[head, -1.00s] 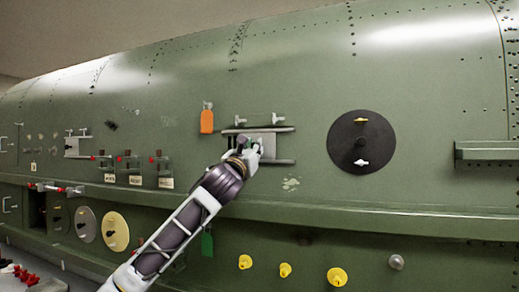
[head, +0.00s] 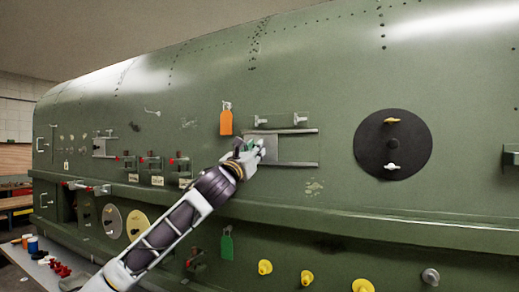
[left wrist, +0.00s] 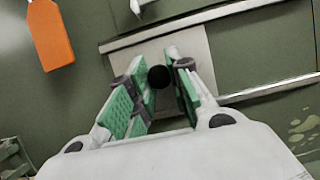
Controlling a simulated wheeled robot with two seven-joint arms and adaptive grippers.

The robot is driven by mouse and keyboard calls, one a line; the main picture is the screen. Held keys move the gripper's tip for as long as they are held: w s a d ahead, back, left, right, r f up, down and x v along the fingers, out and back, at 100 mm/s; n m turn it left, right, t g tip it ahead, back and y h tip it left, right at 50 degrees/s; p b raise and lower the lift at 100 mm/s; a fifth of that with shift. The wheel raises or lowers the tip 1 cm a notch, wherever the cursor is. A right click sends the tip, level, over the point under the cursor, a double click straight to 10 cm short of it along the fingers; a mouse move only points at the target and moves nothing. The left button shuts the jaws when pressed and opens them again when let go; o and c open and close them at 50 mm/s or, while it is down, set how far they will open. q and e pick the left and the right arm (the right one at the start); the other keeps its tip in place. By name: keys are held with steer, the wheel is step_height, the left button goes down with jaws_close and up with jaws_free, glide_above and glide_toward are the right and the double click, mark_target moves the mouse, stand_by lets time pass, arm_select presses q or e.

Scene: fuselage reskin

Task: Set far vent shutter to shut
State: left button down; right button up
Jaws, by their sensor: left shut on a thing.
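A vent shutter, a pale grey plate (head: 270,148) with a dark knob, sits between two horizontal rails on the green fuselage side. My left gripper (head: 252,150) is at the left part of these rails. In the left wrist view, the green-padded fingers of my left gripper (left wrist: 158,88) are on both sides of the round black knob (left wrist: 159,77), shut on it. The plate (left wrist: 196,45) shows behind them. To the right of the plate, the space between the rails shows plain green skin. A similar, smaller-looking shutter (head: 103,147) sits farther off at the left. My right gripper is out of view.
An orange tag (head: 226,122) hangs just above left of the gripper. Two small T-handles (head: 298,119) sit above the upper rail. A black disc (head: 393,144) is to the right. A ledge (head: 350,220) runs below, with a green tag (head: 227,245) under it.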

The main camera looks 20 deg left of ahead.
arm_select(q)
steer(key=shift+s+a+r, duration=0.1)
steer(key=shift+a+r, duration=0.15)
steer(key=c, duration=1.3)
jaws_free()
steer(key=shift+a+f, duration=0.1)
steer(key=shift+o, duration=0.2)
steer(key=shift+f, duration=0.15)
steer(key=v, duration=1.2)
